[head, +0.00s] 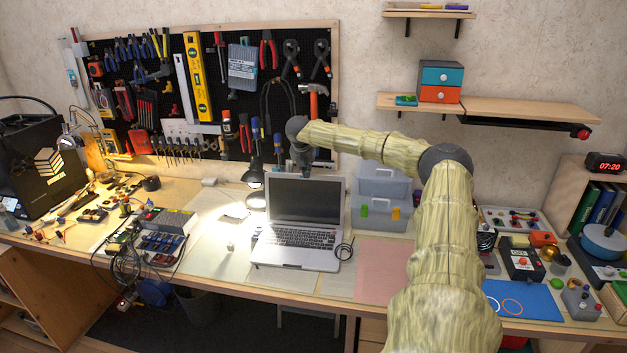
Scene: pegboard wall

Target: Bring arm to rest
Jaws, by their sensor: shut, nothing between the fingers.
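My arm (445,230) rises from the lower right in the head view, bends at a dark elbow joint and reaches left across the front of the pegboard (240,85). From a dark wrist joint, my gripper (305,173) hangs pointing down, above and behind the top of the laptop screen as seen here. It is small in the picture and appears shut and empty. My forearm covers part of the wall and the pegboard's lower right corner.
An open laptop (300,240) stands on the desk below my gripper, with a lamp (254,172) just left. A grey toolbox (383,198) stands right of the laptop. Shelves (490,108) hang at upper right. Electronics (150,235) crowd the left desk; a pink mat (383,270) lies bare.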

